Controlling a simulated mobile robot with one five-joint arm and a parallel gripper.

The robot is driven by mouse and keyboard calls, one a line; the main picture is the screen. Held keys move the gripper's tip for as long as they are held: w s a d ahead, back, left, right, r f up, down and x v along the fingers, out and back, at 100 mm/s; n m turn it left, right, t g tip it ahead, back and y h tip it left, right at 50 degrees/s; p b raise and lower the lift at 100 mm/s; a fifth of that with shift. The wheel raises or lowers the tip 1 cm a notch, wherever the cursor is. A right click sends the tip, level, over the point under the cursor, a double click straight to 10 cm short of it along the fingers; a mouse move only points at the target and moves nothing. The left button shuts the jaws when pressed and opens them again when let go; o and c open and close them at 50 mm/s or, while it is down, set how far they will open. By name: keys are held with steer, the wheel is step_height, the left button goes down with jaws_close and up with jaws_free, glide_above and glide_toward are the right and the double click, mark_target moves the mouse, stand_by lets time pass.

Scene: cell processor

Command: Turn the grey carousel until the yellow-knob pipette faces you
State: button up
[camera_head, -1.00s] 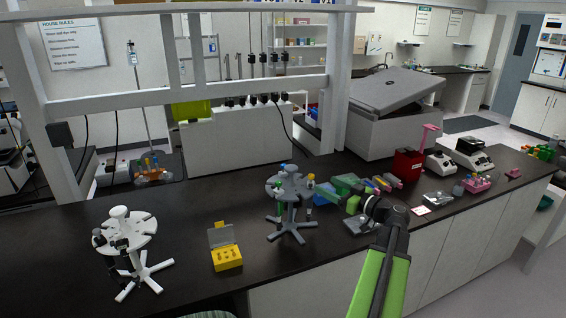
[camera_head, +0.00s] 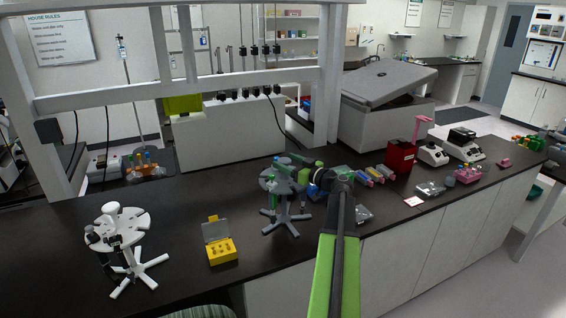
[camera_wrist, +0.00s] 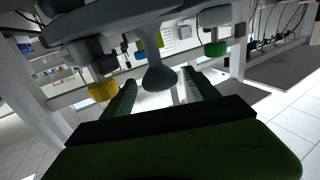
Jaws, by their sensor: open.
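The grey carousel (camera_head: 268,184) stands on the dark bench in the head view, on a splayed grey foot. My gripper (camera_head: 294,168) reaches over its right side, fingers apart. In the wrist view the carousel's grey rim (camera_wrist: 115,16) crosses the top, seemingly upside down. A yellow pipette knob (camera_wrist: 103,90) is left of my open gripper (camera_wrist: 160,82), and a green knob (camera_wrist: 215,49) is to the right. A grey rounded knob (camera_wrist: 160,77) appears between the fingertips, with no clear contact. In the head view my gripper hides the yellow knob.
A white carousel (camera_head: 137,224) stands at the left, with a yellow box (camera_head: 222,251) between the two carousels. Coloured items, a red block (camera_head: 401,156) and small instruments (camera_head: 465,144) crowd the bench to the right. Bare bench lies in front of the yellow box.

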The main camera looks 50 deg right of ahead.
steer(key=shift+w, duration=0.85)
